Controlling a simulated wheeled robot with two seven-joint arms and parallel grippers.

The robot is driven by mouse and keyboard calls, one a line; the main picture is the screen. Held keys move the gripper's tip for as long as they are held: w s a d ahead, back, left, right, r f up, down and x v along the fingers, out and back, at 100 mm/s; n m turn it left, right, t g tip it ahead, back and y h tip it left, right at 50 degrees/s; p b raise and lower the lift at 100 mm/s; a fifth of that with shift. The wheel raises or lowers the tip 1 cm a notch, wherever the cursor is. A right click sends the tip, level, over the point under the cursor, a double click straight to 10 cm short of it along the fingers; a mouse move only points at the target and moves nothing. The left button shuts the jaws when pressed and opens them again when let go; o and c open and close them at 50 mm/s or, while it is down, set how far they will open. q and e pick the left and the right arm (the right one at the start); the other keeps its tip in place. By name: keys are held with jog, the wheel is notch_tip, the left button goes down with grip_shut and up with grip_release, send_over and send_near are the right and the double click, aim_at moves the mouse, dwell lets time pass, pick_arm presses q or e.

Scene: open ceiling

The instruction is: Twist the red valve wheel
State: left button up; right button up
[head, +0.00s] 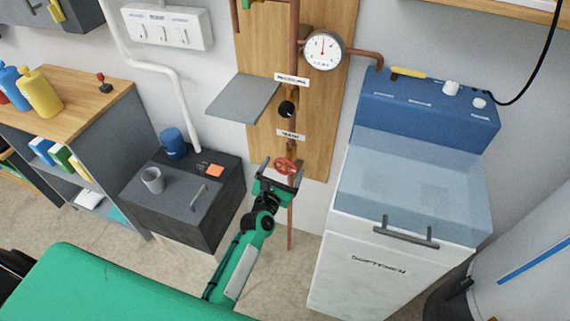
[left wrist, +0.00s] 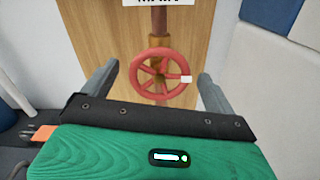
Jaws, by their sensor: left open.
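The red valve wheel (head: 285,166) is mounted on a copper pipe against a wooden panel. In the left wrist view the wheel (left wrist: 160,76) is seen face on, with spokes and a small white tag on its right rim. My left gripper (head: 279,168) is at the wheel in the head view. In the left wrist view its two fingers (left wrist: 158,82) stand wide open, one on each side of the wheel, with gaps between fingers and rim. I cannot tell how far the fingertips reach along the wheel's depth. My right gripper is not in view.
A dark cabinet (head: 180,210) with a grey cup (head: 152,180) and a blue mug (head: 173,143) stands left of the wheel. A white and blue machine (head: 372,252) stands right. A gauge (head: 323,50) and grey shelf (head: 243,98) are above.

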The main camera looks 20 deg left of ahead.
pick_arm(q)
jog(key=shift+w, duration=1.25)
jog(key=c, duration=1)
jog(key=shift+m, duration=0.3)
